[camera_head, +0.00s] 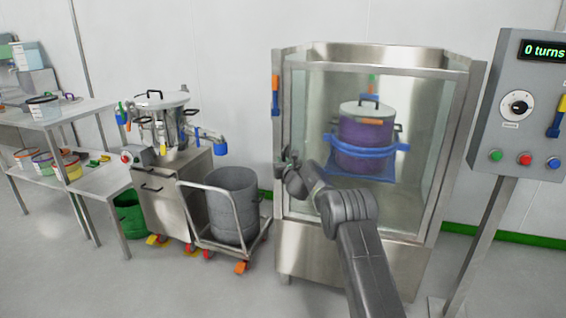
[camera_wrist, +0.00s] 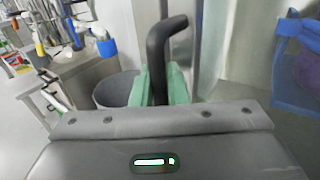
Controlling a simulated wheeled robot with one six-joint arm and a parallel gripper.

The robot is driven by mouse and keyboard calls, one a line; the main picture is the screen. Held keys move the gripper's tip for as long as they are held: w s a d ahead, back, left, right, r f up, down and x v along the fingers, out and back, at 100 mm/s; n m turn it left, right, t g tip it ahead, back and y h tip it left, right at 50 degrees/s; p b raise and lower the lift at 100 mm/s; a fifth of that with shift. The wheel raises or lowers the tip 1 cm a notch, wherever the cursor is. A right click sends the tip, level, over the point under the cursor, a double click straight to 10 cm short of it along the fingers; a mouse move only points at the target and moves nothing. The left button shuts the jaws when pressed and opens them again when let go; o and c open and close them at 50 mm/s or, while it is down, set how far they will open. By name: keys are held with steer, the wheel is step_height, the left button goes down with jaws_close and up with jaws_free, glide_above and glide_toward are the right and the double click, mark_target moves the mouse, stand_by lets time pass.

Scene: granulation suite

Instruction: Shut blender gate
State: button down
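The blender gate (camera_head: 310,130) is the clear framed panel at the front of the steel blender cabinet. It stands across the cabinet front; I cannot tell whether it is fully closed. My gripper (camera_head: 290,172) is at the gate's left edge, low down. In the wrist view a black bent handle (camera_wrist: 156,50) rises between the green finger pads of my gripper (camera_wrist: 160,88). The pads lie against it on both sides, so the gripper looks shut on the handle. Behind the glass, a purple drum (camera_head: 362,140) with a steel lid sits in a blue holder (camera_head: 370,160).
A grey bin (camera_head: 233,205) on a cart stands close left of the cabinet. A steel machine (camera_head: 170,190) and a table (camera_head: 60,118) are farther left. A control panel (camera_head: 520,105) reading "0 turns" stands at the right.

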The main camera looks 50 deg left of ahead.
steer(key=c, duration=1.5)
jaws_free()
steer(key=shift+w+r, duration=0.2)
steer(key=shift+w, duration=0.05)
steer(key=shift+f, duration=0.15)
